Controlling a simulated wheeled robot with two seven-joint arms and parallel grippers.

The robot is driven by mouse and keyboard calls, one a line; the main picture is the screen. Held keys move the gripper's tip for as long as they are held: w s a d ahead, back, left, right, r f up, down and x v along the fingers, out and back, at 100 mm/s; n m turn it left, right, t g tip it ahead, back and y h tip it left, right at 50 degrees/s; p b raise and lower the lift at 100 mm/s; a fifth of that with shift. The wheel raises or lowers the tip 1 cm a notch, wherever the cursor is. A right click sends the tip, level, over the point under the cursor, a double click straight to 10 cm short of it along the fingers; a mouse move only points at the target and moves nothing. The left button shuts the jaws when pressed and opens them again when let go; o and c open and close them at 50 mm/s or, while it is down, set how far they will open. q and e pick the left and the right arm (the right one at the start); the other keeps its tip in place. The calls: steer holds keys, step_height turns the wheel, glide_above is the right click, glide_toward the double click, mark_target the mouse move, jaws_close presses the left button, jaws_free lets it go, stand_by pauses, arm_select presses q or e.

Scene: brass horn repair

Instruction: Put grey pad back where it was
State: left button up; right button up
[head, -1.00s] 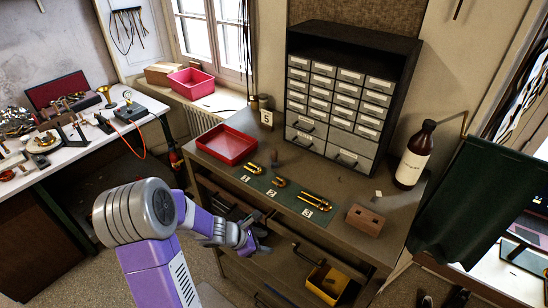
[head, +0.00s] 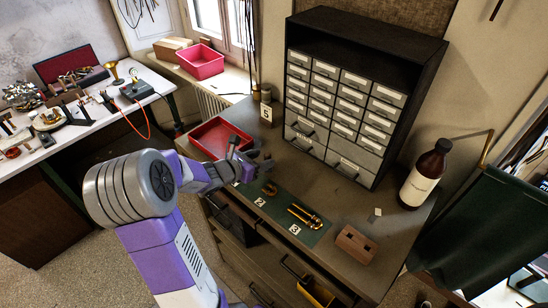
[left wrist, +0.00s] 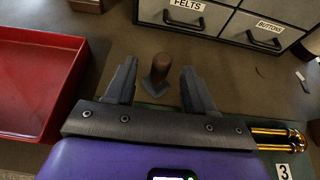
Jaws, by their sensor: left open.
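My left gripper (head: 252,156) is open over the cabinet top, between the red tray and the green mat. In the left wrist view, a small brown upright cylinder (left wrist: 160,66) with a greyish foot (left wrist: 155,86) stands between and slightly beyond the open fingertips, not gripped. I cannot tell whether its foot is the grey pad; no other pad is clearly identifiable. A small pale square piece (head: 377,212) lies on the cabinet top at the right. Gold tubes (head: 304,216) lie on the green mat (head: 283,213). My right gripper is not in view.
The red tray (head: 220,122) lies just left of my gripper. A drawer unit (head: 350,100) stands behind. A brown block (head: 356,246) and a bottle (head: 424,175) stand at the right. Drawers below the top are open, one with a yellow bin (head: 318,293).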

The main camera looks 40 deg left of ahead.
arm_select(q)
steer(key=p+x, duration=0.1)
steer(key=x, duration=0.4)
steer(key=shift+w+d+f, duration=0.1)
steer(key=shift+w+f, duration=0.15)
steer(key=shift+f, duration=0.05)
steer(key=shift+s, duration=0.1)
jaws_close()
steer(key=shift+r, duration=0.1)
